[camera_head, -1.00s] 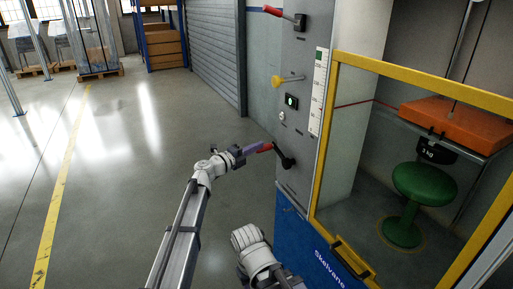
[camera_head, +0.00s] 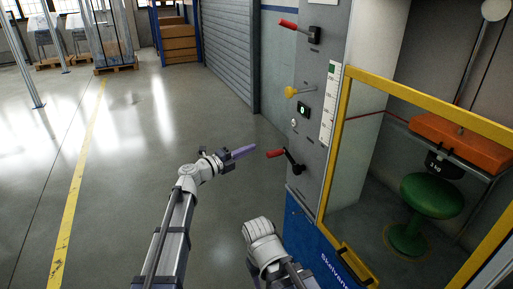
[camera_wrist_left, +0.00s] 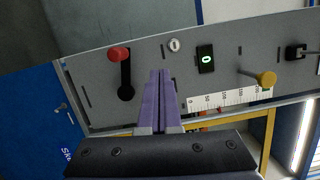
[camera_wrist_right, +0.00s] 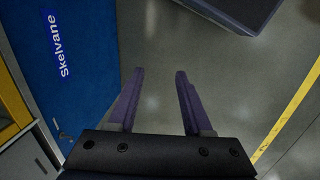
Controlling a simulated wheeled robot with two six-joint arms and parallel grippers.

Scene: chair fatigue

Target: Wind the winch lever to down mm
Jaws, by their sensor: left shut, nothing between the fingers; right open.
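The winch lever (camera_head: 290,160) is a black crank with a red handle low on the grey panel. Its handle sticks out to the left in the head view. In the left wrist view the lever (camera_wrist_left: 125,77) has its red knob at the top, left of my fingers. My left gripper (camera_head: 253,149) is shut and empty, with its purple fingertips a short gap left of the red handle. Its closed fingers (camera_wrist_left: 160,75) also show in the left wrist view. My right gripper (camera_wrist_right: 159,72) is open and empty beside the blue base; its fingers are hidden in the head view.
The panel (camera_head: 312,130) carries an upper red-handled lever (camera_head: 297,28), a yellow knob (camera_head: 291,92), a small green-lit display (camera_head: 303,109) and a white scale (camera_head: 330,105). A yellow-framed enclosure (camera_head: 334,150) with a green stool (camera_head: 430,195) stands right. Floor on the left is clear.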

